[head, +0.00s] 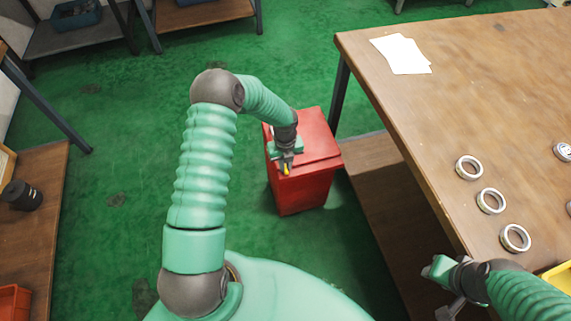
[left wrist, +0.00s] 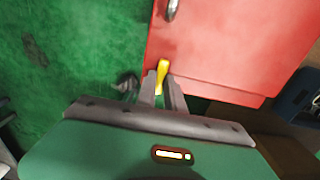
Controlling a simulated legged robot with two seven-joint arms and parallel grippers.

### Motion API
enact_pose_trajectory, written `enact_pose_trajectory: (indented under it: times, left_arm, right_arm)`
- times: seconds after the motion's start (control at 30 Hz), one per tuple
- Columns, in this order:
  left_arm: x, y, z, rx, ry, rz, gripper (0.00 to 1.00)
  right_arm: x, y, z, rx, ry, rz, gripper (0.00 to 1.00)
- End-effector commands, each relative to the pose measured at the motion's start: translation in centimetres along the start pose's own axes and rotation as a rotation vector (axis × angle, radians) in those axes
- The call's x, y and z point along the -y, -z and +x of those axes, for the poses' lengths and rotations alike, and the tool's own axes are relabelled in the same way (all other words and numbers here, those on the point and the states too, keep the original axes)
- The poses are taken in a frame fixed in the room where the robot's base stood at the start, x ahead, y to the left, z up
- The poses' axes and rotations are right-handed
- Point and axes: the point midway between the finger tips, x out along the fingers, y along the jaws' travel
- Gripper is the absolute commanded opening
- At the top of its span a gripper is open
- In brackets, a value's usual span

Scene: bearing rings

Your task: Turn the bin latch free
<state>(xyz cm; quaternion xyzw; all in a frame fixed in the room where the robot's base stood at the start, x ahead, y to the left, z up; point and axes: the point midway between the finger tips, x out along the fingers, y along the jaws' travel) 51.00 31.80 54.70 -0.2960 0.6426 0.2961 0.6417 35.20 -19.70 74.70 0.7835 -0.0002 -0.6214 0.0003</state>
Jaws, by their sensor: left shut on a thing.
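The red bin (head: 305,155) stands on the green floor beside the workbench, its lid down. A small yellow latch (head: 286,169) is at the bin's near edge. My left gripper (head: 285,160) is over that edge. In the left wrist view, the fingers of my left gripper (left wrist: 163,88) are closed around the yellow latch (left wrist: 162,72), whose upper end sticks out past the tips. The red lid (left wrist: 225,50) fills the upper right there. My right gripper (head: 440,270) is by the bench's near corner; its fingers do not show clearly.
The wooden workbench (head: 470,90) holds several metal bearing rings (head: 490,201) and white paper sheets (head: 402,54). A low wooden shelf (head: 385,190) lies under the bench, right of the bin. Green floor (head: 120,130) left of the bin is clear.

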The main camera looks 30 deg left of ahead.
Motion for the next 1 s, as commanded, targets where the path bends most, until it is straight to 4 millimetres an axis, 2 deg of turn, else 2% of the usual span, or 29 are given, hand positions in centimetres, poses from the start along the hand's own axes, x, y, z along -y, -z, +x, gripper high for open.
enact_pose_trajectory:
  times: [0.47, 0.67, 1.0]
  left_arm:
    - [0.0, 0.0, -0.2, 0.000, 0.001, -0.065, 0.00]
    - [-0.1, 0.1, -0.3, 0.000, 0.000, -0.190, 0.00]
    - [-0.3, 0.1, -0.3, 0.000, 0.001, -0.504, 0.00]
  right_arm:
    - [0.0, 0.2, -0.7, 0.000, 0.000, 0.000, 0.36]
    - [0.0, 0.4, -1.8, 0.000, 0.000, 0.000, 0.36]
    - [0.0, 0.9, -3.7, 0.000, 0.000, 0.000, 0.36]
